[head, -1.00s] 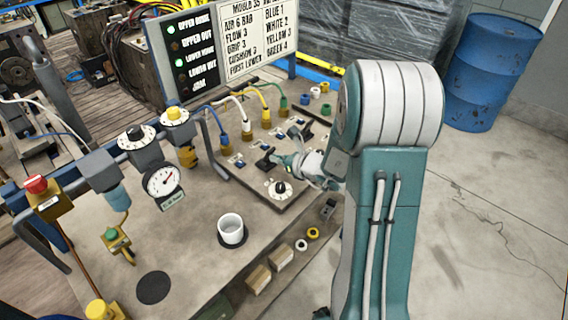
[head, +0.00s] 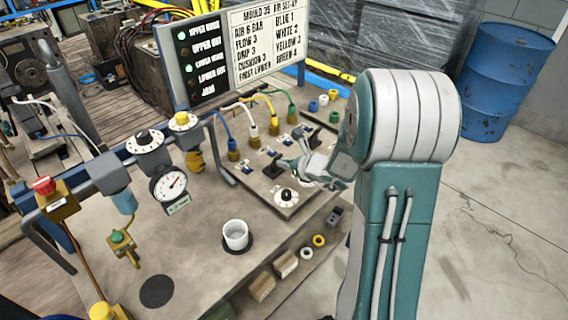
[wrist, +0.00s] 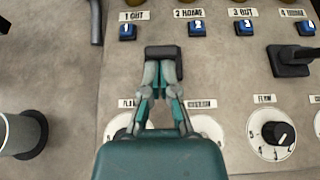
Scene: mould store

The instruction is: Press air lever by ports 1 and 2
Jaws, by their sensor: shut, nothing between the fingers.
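The air lever (wrist: 163,52) by ports 1 and 2 is a black paddle below the labels "1 OUT" (wrist: 134,16) and "2 HOME" (wrist: 189,13). It also shows as a dark lever in the head view (head: 270,167). My gripper (wrist: 160,72) is shut and empty. In the wrist view its fingertips overlap the near edge of the paddle; I cannot tell whether they touch it. In the head view my gripper (head: 297,162) is low over the panel beside the lever. The blue port tags (wrist: 128,32) stand just beyond the lever.
A second black lever (wrist: 291,60) stands to the right by ports 3 and 4. A flow dial (wrist: 278,133) is on the near right. A white cup (head: 236,235) and a pressure gauge (head: 170,188) stand left of the panel. The sign board (head: 240,50) shows two green lamps lit.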

